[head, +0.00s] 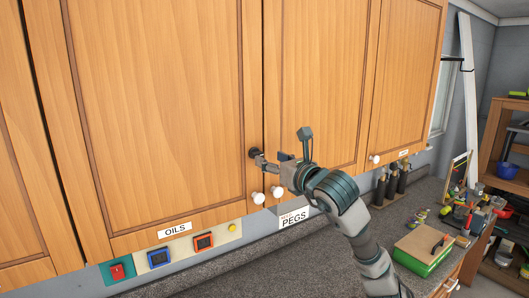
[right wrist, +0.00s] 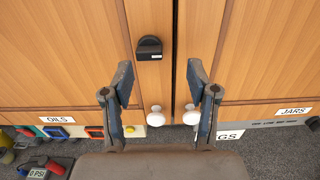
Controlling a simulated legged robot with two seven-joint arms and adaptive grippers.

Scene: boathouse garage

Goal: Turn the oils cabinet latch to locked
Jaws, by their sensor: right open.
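The oils cabinet door (head: 160,110) is wooden and looks shut, with an OILS label (head: 175,230) at its lower edge. Its latch (head: 254,153) is a small dark knob near the door's right edge, above a white round knob (head: 258,198). In the right wrist view the latch (right wrist: 149,47) shows a dark rounded body with a pale strip low on it; I cannot tell its setting. My right gripper (head: 283,155) is open and empty in front of the doors. In the right wrist view its fingers (right wrist: 161,75) are spread below the latch. My left gripper is out of view.
Below are a blue-framed switch (head: 159,257), an orange-framed one (head: 204,242) and a red one (head: 117,271). The counter (head: 290,255) holds a green box (head: 425,248) and clutter at right.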

